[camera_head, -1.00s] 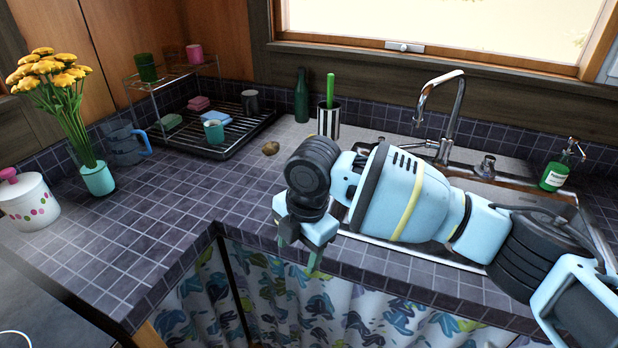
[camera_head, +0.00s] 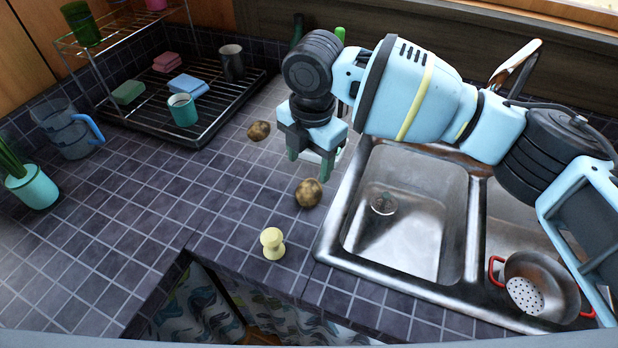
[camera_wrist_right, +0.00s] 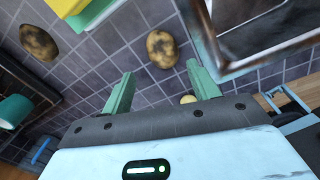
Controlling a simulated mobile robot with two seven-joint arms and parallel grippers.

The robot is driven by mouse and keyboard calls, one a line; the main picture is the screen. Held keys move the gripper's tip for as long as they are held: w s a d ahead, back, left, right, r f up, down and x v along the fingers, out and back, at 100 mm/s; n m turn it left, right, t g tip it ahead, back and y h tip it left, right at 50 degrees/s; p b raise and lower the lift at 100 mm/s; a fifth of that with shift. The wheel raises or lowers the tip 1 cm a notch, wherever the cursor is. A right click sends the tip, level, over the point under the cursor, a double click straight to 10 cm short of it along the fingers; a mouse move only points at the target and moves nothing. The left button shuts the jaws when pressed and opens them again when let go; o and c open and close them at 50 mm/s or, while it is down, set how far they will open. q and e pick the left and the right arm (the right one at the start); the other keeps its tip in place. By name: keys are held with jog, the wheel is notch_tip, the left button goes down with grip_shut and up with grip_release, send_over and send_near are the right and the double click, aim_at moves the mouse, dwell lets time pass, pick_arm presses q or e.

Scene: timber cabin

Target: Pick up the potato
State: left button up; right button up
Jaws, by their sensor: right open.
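Two brown, speckled potatoes lie on the tiled counter. One potato (camera_head: 308,193) is left of the sink, and it also shows in the right wrist view (camera_wrist_right: 162,48). The other potato (camera_head: 259,130) lies farther back, near the dish rack, and shows at the upper left of the wrist view (camera_wrist_right: 38,42). My right gripper (camera_head: 309,168) is open and empty above the counter, just behind the nearer potato in the head view. In the wrist view its green fingers (camera_wrist_right: 160,72) are spread, with the nearer potato beyond their tips. My left gripper is not in view.
A pale yellow knob-shaped object (camera_head: 272,243) stands near the counter's front edge. The metal sink (camera_head: 405,215) is to the right, with a red-handled colander (camera_head: 540,283). The dish rack (camera_head: 205,135) with a teal cup (camera_head: 182,109) is at the back left. The left counter has clear room.

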aim_at(308, 187)
jog(key=shift+s+f, duration=0.25)
jog(key=shift+f, duration=0.05)
notch_tip(308, 187, down, 2)
jog(key=shift+w, duration=0.1)
jog(key=shift+a+f, duration=0.15)
jog(key=shift+f, duration=2.45)
jog(key=c, duration=0.8)
